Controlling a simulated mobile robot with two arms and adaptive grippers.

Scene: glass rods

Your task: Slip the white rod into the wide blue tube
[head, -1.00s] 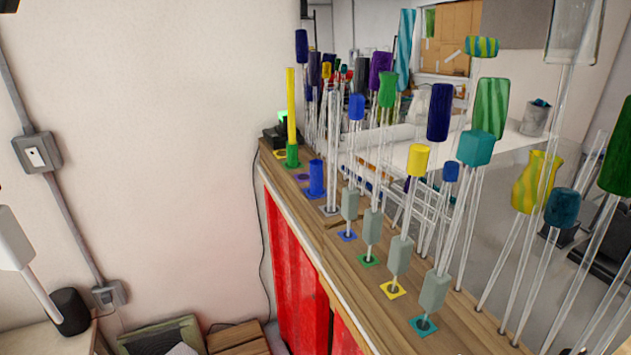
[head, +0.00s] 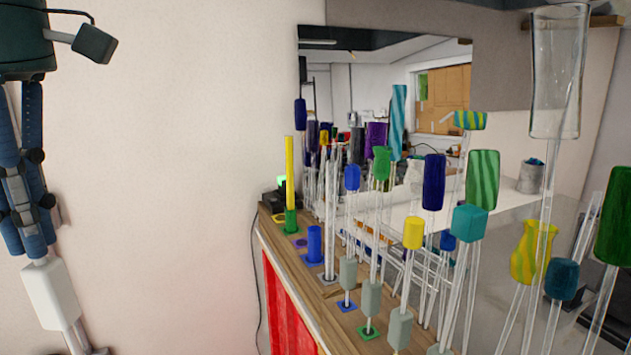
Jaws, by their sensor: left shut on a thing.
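My left gripper (head: 30,246) is at the left edge, pointing down, shut on the top of a white block (head: 50,293) with a pale rod below it. I take this for the white rod; its lower end is cut off by the frame. It hangs in front of the wall, left of the bench and apart from it. The wide blue tube (head: 315,244) stands upright on the wooden bench (head: 289,255) on a small blue base; nothing sticks out of its top. My right gripper is not in view.
A yellow rod (head: 290,170) stands in a green tube (head: 291,221) behind the blue tube. A tall clear rod (head: 330,215) stands close to its right. Several glass rods with coloured heads crowd the right side. The space left of the bench is clear.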

